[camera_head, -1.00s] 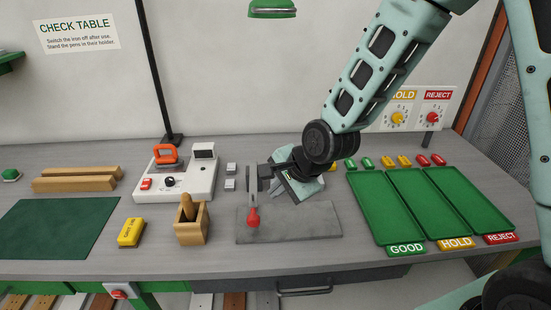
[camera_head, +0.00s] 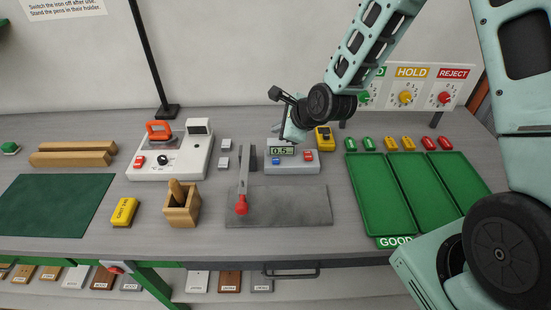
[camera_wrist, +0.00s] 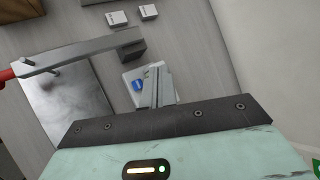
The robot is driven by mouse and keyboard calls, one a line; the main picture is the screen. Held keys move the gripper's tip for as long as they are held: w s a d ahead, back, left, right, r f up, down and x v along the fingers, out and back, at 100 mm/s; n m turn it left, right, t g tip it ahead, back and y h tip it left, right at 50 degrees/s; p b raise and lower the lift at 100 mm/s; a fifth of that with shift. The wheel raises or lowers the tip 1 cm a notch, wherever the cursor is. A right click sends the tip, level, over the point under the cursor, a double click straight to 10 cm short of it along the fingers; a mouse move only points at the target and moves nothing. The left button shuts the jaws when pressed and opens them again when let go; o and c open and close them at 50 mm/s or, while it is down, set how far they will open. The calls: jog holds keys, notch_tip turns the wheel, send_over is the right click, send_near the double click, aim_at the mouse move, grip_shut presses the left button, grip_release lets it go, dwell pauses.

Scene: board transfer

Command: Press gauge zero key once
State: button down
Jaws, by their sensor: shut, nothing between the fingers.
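The gauge (camera_head: 292,165) is a light grey box behind the grey slab, with a display (camera_head: 281,151) reading 0.5. It has a blue key (camera_head: 276,161) and a red key (camera_head: 308,156); their labels are too small to read. My gripper (camera_head: 284,137) is over the back of the gauge, its fingertips hard to make out there. In the wrist view my shut, empty fingers (camera_wrist: 160,75) reach across the gauge (camera_wrist: 130,76), with the blue key (camera_wrist: 138,85) just left of them. The red key is hidden there. I cannot tell whether the fingers touch the gauge.
A lever with a red knob (camera_head: 242,206) stands over the grey slab (camera_head: 295,207), left of the gauge. Green trays (camera_head: 376,215) are to the right. An iron station (camera_head: 190,160) and pen holder (camera_head: 181,210) are left.

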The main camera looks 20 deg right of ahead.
aim_at(279, 161)
jog(key=shift+f+b, duration=3.5)
jog(key=shift+f, duration=0.9)
jog(key=shift+f+b, duration=0.3)
jog(key=shift+f, duration=0.1)
jog(key=shift+f+b, duration=0.3)
jog(key=shift+f, duration=0.15)
jog(key=shift+r+p, duration=0.75)
jog(key=shift+r, duration=0.15)
notch_tip(279, 161, up, 5)
jog(key=p, duration=0.4)
